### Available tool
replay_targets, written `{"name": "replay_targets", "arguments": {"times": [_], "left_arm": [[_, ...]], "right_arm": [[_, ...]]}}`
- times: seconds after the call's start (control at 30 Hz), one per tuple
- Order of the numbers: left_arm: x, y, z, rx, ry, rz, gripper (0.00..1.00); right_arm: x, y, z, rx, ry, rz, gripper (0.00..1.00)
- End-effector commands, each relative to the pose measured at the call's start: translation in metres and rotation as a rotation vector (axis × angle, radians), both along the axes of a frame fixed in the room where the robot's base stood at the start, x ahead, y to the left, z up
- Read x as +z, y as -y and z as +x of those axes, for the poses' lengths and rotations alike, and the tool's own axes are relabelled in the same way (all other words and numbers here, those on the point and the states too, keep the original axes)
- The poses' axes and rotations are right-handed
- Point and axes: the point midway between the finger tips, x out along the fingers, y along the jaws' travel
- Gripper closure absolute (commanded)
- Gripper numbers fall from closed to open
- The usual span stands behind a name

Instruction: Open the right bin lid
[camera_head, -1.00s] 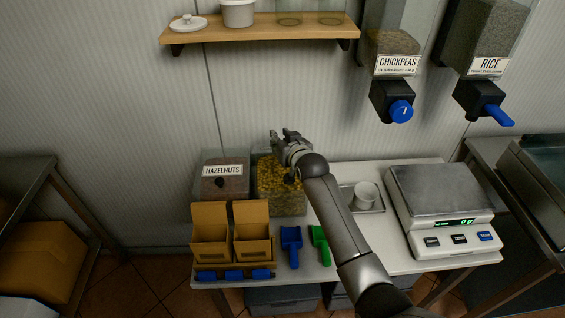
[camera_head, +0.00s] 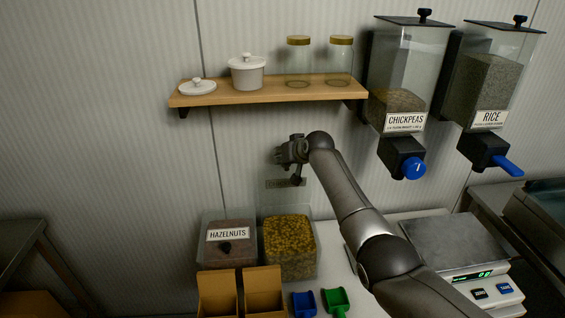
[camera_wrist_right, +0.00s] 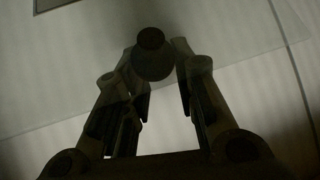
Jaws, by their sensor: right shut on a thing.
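The right bin (camera_head: 290,250) is clear, filled with golden-yellow pieces, and stands beside the hazelnut bin (camera_head: 228,254). Its top looks open. My right gripper (camera_head: 291,152) is well above it, in front of the wall. In the right wrist view the fingers are shut around a dark round knob (camera_wrist_right: 152,60) on a clear flat lid (camera_wrist_right: 230,75). In the head view the lid is hard to see; a dark label strip (camera_head: 286,183) shows just below the gripper. My left gripper is not in view.
A wooden shelf (camera_head: 270,92) with a pot, a small lid and jars is above the gripper. Chickpea (camera_head: 405,100) and rice (camera_head: 492,95) dispensers hang at the right. Cardboard boxes (camera_head: 240,293), blue (camera_head: 303,303) and green (camera_head: 337,301) scoops and a scale (camera_head: 460,250) are below.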

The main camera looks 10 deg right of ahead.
Motion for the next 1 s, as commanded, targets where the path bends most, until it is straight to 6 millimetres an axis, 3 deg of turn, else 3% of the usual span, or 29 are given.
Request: {"name": "replay_targets", "arguments": {"times": [0.03,0.1,1.0], "left_arm": [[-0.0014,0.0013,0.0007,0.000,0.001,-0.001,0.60],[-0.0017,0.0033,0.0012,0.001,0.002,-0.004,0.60],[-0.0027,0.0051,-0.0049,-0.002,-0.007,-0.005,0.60]], "right_arm": [[-0.0166,0.0015,-0.0039,-0.001,-0.024,-0.003,1.00],[-0.0183,0.0016,-0.0043,-0.002,-0.028,-0.003,1.00],[-0.0205,0.0024,-0.0046,-0.001,-0.032,-0.009,1.00]]}}
